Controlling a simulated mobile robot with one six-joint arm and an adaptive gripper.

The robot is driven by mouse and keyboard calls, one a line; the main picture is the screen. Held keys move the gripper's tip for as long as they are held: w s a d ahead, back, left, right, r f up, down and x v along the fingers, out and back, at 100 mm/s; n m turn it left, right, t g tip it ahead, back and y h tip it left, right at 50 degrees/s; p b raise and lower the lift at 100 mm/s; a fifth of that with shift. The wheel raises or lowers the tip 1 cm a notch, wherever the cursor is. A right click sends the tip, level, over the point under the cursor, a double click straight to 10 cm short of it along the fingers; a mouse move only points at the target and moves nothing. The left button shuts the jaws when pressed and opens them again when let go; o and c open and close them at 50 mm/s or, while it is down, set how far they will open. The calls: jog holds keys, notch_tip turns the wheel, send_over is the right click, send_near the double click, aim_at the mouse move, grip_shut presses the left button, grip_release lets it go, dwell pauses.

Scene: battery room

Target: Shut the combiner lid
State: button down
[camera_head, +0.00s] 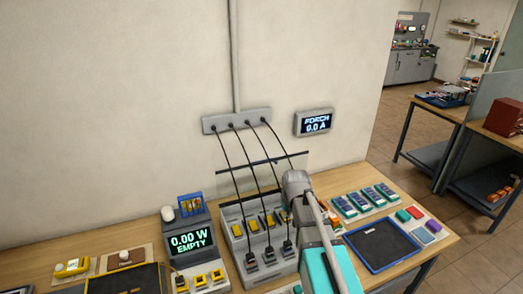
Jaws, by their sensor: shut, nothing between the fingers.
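The combiner (239,253) is a grey box on the wooden bench, with yellow parts inside and black plugs along its front. Its lid (265,161) seems to be the see-through panel with dark edges standing up at the back, so the box looks open. Black cables run down past it to the plugs. My gripper (286,214) is at the right side of the combiner, below my grey wrist. Its fingers are small and mostly hidden by my arm; it holds nothing that I can see. I cannot tell whether it touches the lid. My arm hides the combiner's right part.
A grey cable strip (236,121) and a display (314,122) are on the wall. Left of the combiner stands a meter reading "0.00 W EMPTY" (192,241). On the right are a blue-rimmed tray (383,245) and several teal modules (365,199).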

jog(key=w+a+r+t+p, duration=0.1)
jog(key=w+r+p, duration=0.3)
jog(key=w, duration=0.4)
jog(key=w+a+r+n+t+y+p, duration=0.1)
jog(key=w+a+r+p, duration=0.2)
jog(key=w+r, duration=0.3)
jog(key=w+a+r+n+t+p, duration=0.1)
jog(key=w+a+r+p, duration=0.2)
jog(key=w, duration=0.9)
notch_tip(320, 180, up, 3)
jog(key=shift+r+t+p, duration=0.1)
jog(key=shift+t+p, duration=0.3)
jog(key=shift+p, duration=0.7)
jog(key=shift+a, duration=0.1)
jog(key=b+x, duration=0.9)
jog(key=x, duration=0.1)
jog(key=shift+s+d+f, duration=0.15)
jog(key=shift+s, duration=0.45)
jog(key=shift+s+d+f, duration=0.1)
jog(key=shift+s+f, duration=0.05)
jog(key=shift+s, duration=0.45)
jog(key=shift+s+d+f, duration=0.15)
jog(key=shift+s, duration=0.45)
jog(key=shift+s+d, duration=0.1)
jog(key=shift+d, duration=0.1)
